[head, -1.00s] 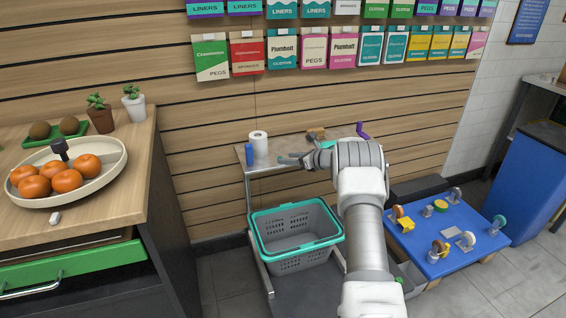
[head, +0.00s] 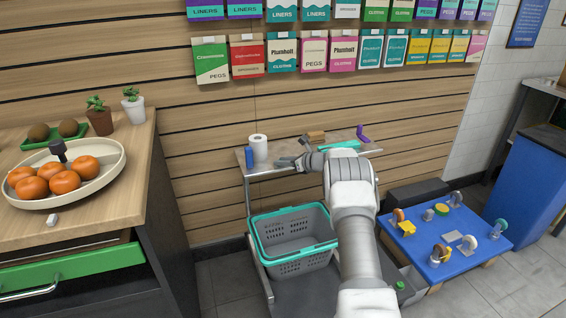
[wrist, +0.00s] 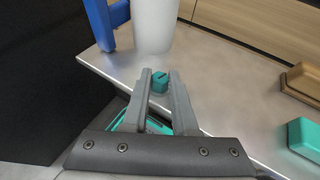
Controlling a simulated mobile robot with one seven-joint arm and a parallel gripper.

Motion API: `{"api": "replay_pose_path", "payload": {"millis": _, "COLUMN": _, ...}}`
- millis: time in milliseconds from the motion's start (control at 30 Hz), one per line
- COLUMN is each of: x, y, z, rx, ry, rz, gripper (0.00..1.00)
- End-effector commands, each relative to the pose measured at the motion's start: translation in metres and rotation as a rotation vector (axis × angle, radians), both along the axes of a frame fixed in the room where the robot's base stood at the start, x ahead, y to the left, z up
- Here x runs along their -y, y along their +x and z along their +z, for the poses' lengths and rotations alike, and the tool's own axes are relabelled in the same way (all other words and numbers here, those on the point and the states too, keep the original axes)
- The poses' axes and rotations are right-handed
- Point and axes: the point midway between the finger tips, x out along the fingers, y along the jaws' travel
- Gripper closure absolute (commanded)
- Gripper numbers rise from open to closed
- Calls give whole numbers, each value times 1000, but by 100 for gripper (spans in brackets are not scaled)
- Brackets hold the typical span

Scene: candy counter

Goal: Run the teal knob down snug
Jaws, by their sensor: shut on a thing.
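A small teal knob (wrist: 160,82) with a dark mark on its top sits between my fingertips in the wrist view. My gripper (wrist: 160,76) is shut on it, with one finger on each side. The knob is over the grey steel side table (wrist: 215,85), close to its front edge. Whether its underside touches anything is hidden. In the head view my gripper (head: 287,162) is low over the left part of that table, and the knob is too small to make out there.
A brown block (wrist: 303,82) and a teal block (wrist: 306,138) lie to the right. A grey basket with a teal rim (head: 262,257) stands in front, below the table.

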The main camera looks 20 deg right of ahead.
Motion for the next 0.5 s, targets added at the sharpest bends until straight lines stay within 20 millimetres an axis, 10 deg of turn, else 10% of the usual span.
{"api": "replay_pose_path", "payload": {"millis": 500, "x": -1, "y": -1, "z": 0, "rx": -1, "ry": 0, "rz": -37, "gripper": 100}}
